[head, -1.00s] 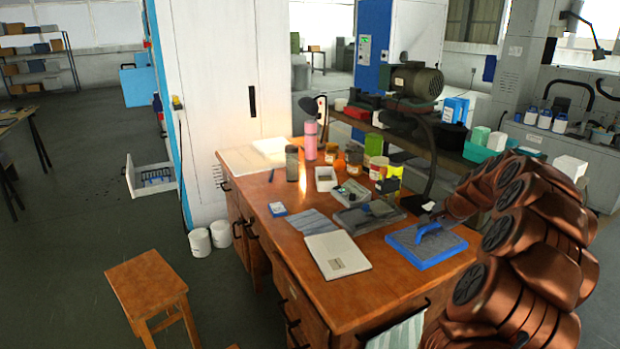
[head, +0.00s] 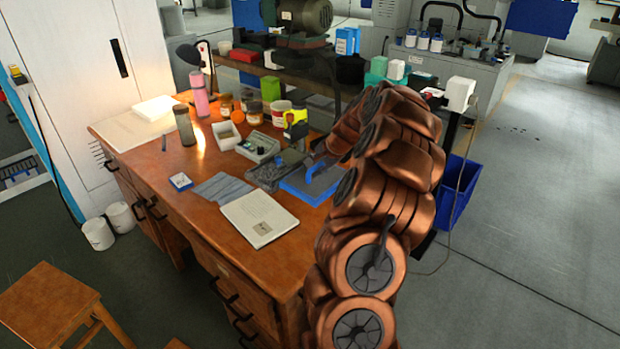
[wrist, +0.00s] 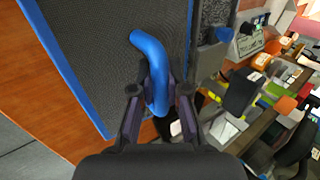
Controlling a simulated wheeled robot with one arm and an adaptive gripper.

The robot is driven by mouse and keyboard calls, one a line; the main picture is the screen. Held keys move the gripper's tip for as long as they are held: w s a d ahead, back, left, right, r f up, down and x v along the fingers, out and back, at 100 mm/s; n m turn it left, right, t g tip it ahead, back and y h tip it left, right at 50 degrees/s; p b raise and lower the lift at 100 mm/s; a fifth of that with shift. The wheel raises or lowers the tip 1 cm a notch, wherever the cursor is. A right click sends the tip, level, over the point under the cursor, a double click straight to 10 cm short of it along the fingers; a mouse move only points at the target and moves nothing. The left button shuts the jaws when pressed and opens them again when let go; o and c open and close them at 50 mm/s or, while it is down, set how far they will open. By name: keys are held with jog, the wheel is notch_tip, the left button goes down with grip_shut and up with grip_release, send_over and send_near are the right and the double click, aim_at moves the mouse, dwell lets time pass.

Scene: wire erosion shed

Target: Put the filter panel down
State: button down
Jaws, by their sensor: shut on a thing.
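The filter panel (head: 300,187) is a flat grey mesh in a blue frame with a blue handle. In the head view it is at the right end of the wooden desk (head: 180,200), partly hidden behind my arm. In the wrist view the panel (wrist: 85,50) fills the upper left, with desk wood beyond its blue edge. My gripper (wrist: 158,88) is shut on the panel's curved blue handle (wrist: 150,50). I cannot tell whether the panel touches the desk top or is just above it.
A grey tray (head: 268,176) lies close left of the panel, with a meter box (head: 258,146) behind it. A white booklet (head: 258,217) and a striped cloth (head: 222,188) lie nearer the front. Jars and a pink bottle (head: 201,101) stand further back. A blue bin (head: 455,190) is right of the desk.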

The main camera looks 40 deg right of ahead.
aim_at(317, 179)
jog(key=shift+f, duration=2.45)
jog(key=shift+f, duration=0.15)
jog(key=c, duration=1.2)
grip_release()
jog(key=shift+a, duration=0.1)
jog(key=shift+o, duration=0.2)
